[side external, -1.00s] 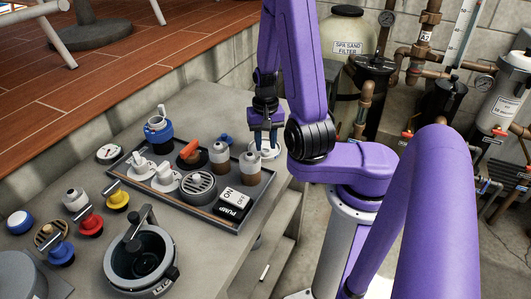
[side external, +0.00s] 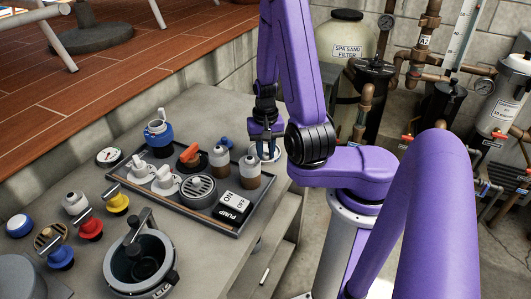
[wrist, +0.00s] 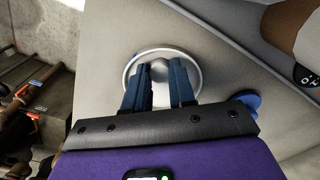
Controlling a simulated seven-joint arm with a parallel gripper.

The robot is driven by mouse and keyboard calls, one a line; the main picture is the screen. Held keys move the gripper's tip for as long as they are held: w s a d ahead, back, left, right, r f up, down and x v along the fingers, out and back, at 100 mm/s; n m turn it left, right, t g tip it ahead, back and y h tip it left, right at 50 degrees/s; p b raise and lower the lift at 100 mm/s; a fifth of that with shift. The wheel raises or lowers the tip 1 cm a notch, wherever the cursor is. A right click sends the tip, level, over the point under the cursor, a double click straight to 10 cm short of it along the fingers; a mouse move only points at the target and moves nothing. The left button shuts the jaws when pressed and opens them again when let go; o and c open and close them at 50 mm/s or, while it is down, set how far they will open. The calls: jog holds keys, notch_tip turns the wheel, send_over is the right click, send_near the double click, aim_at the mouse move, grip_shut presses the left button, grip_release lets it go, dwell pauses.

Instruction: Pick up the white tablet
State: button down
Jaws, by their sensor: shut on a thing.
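A round white dish (side external: 277,153) sits on the grey counter at the back right, beyond the tray. In the wrist view the dish (wrist: 129,72) lies under my blue fingers. My gripper (wrist: 162,78) points down into the dish and is shut on the white tablet (wrist: 162,92), which shows as a pale patch between the fingers. The fingers hide most of the tablet's outline. In the side view my gripper (side external: 265,143) is at the dish, and the tablet cannot be made out there.
A dark tray (side external: 205,214) holds two bottles, white fittings, a round grate and an ON/PUMP switch box (side external: 233,205). A blue piece (side external: 226,142) lies near the dish, left of my gripper. The counter edge drops off to the right.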

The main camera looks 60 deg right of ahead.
jog(key=shift+r, duration=0.1)
jog(key=shift+r, duration=0.85)
jog(key=s+a+r, duration=0.5)
jog(key=s+r, duration=0.6)
jog(key=s, duration=0.2)
jog(key=shift+r, duration=0.1)
